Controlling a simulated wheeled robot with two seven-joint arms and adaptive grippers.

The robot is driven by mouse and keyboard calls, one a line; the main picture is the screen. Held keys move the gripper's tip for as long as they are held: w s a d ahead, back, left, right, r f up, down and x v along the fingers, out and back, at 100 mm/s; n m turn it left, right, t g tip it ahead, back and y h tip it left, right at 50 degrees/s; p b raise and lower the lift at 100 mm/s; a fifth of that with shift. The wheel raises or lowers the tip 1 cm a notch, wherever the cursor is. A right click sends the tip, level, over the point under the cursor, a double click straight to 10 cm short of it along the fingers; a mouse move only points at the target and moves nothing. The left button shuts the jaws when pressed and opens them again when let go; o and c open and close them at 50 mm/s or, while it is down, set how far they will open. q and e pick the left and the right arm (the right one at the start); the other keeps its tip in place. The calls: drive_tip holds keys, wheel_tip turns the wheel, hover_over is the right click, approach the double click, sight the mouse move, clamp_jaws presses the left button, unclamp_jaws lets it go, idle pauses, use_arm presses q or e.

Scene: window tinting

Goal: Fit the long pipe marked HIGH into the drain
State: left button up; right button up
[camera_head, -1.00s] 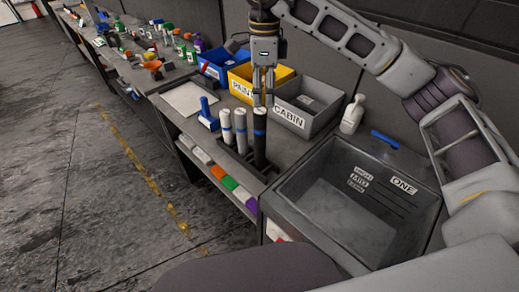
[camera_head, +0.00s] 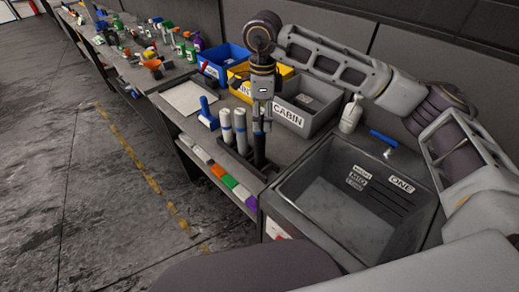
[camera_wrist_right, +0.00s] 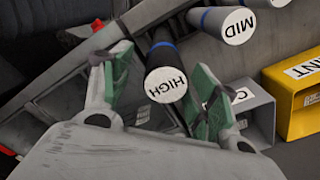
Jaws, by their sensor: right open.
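The HIGH pipe is a black pipe (camera_head: 259,153) with a blue band, upright in a dark rack on the bench; in the right wrist view its white end cap (camera_wrist_right: 166,85) reads HIGH. My right gripper (camera_head: 262,128) is open, pointing down over it. In the right wrist view the pipe end lies between the two green-padded fingers (camera_wrist_right: 162,92), with gaps at both sides. The MID pipe (camera_wrist_right: 232,22) is beside it. The grey sink (camera_head: 345,215) is to the right, with labels on its inner wall, one reading ONE. I cannot make out the drain opening. My left gripper is out of view.
Two white pipes (camera_head: 226,126) stand close left of the black one. The grey CABIN bin (camera_head: 291,114), a yellow bin (camera_head: 240,93) and a blue bin (camera_head: 211,75) stand behind. A white bottle (camera_head: 351,116) stands by the sink. The sink basin looks empty.

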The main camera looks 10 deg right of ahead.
sight(259, 138)
drive_tip(key=shift+f, duration=0.2)
drive_tip(key=f, duration=0.1)
drive_tip(key=f+p, duration=0.1)
drive_tip(key=f, duration=0.3)
drive_tip(key=shift+w+a+p, duration=0.2)
drive_tip(key=shift+a+p, duration=0.1)
drive_tip(key=shift+a, duration=0.05)
idle(0.5)
clamp_jaws()
